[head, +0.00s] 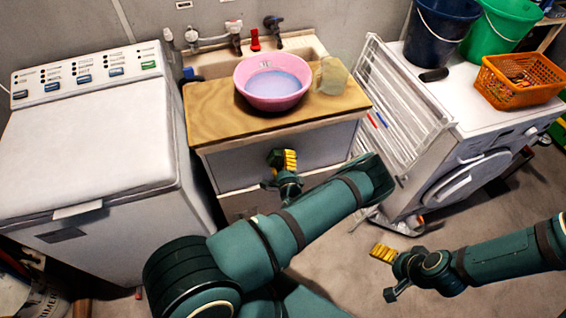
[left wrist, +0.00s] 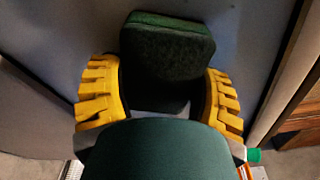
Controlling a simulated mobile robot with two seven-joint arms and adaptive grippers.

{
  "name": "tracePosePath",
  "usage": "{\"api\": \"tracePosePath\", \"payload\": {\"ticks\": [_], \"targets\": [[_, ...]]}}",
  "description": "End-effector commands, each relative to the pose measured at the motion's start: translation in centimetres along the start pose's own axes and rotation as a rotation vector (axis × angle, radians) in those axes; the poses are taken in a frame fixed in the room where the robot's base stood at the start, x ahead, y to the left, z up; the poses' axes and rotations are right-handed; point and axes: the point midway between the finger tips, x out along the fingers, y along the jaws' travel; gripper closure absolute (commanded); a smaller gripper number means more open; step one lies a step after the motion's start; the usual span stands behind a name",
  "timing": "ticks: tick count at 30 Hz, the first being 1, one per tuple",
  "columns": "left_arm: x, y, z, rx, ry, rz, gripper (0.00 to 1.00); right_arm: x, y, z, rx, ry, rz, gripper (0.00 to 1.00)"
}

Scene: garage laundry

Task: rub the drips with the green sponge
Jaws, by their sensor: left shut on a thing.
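The green sponge (left wrist: 168,50) is a dark green block held between the yellow fingers of my left gripper (left wrist: 160,100). In the head view the left gripper (head: 287,161) is in front of the grey cabinet front, below the edge of the wooden top. A small part of the sponge (head: 275,157) shows beside its yellow finger. Whether the sponge touches the cabinet I cannot tell. I cannot make out any drips in either view. My right gripper (head: 386,274) hangs low over the floor at the right, its fingers apart and nothing between them.
A pink basin (head: 272,84) with water stands on the wooden top (head: 215,117), beside a translucent yellowish thing (head: 331,76). A washing machine (head: 90,140) is at the left. A white drying rack (head: 395,100) leans by the right machine, which carries buckets and an orange basket (head: 517,82).

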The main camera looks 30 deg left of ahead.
Motion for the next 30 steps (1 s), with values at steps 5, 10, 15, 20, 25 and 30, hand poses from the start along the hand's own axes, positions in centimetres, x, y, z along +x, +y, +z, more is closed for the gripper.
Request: {"api": "tracePosePath", "payload": {"ticks": [5,10,15,20,25,30], "targets": [[0.2,-0.1,-0.1,-0.001,0.000,-0.001,0.62,0.0,0.0,0.0,0.000,0.000,0.000,0.18],[0.3,-0.6,-1.1,-0.003,0.000,-0.003,0.62,0.3,0.1,0.0,0.000,0.000,0.000,0.18],[0.4,-1.2,-2.4,-0.002,0.001,-0.002,0.62,0.6,0.2,0.1,0.000,0.000,0.000,0.18],[0.5,-1.7,-3.3,-0.002,0.000,-0.001,0.62,0.9,0.3,0.1,0.000,0.000,0.000,0.18],[0.6,-1.9,-3.5,0.000,0.000,0.000,0.62,0.9,0.3,0.1,0.000,0.000,0.000,0.18],[0.8,-1.9,-3.3,0.000,-0.001,0.000,0.62,0.7,0.3,0.1,0.000,0.000,0.000,0.18]]}}
